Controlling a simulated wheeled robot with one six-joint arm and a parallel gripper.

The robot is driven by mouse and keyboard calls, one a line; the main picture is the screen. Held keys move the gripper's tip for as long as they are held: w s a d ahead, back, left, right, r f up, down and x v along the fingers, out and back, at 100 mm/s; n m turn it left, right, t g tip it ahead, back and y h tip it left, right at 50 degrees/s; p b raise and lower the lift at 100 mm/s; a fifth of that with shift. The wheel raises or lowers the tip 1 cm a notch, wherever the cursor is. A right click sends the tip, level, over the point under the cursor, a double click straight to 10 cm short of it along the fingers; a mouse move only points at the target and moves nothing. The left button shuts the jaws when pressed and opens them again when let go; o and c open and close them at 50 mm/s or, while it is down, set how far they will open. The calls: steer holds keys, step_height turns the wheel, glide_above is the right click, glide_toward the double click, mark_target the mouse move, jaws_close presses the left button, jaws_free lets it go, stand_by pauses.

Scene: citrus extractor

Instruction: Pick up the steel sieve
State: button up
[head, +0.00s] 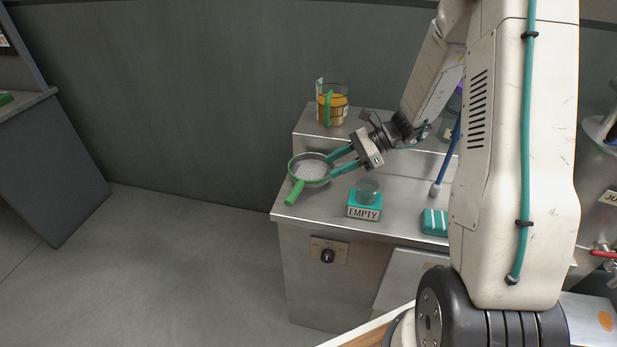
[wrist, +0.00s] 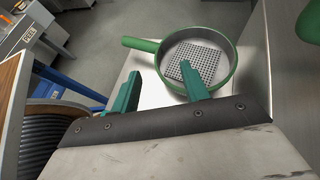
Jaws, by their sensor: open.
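The steel sieve (head: 312,168) has a round perforated bowl, a green rim and a green handle (head: 294,192). It sits at the left end of the steel counter, its handle pointing toward the front left edge. In the wrist view the sieve (wrist: 212,50) is just beyond my fingers, its handle pointing left. My gripper (head: 337,163) is open, with teal fingers spread, at the right side of the sieve. In the wrist view one finger of my gripper (wrist: 158,82) overlaps the near rim; the other is left of it, below the handle. I cannot tell whether they touch.
A glass jug of orange liquid (head: 333,105) stands on the raised ledge behind. A small glass (head: 367,190) sits on a teal block with an EMPTY label (head: 363,213) to the right. A teal-and-white block (head: 435,222) lies farther right. The counter's left edge is close to the sieve.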

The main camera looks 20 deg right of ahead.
mark_target(312, 175)
steer(key=x, duration=0.7)
steer(key=shift+w+a, duration=0.1)
steer(key=shift+a, duration=0.25)
jaws_close()
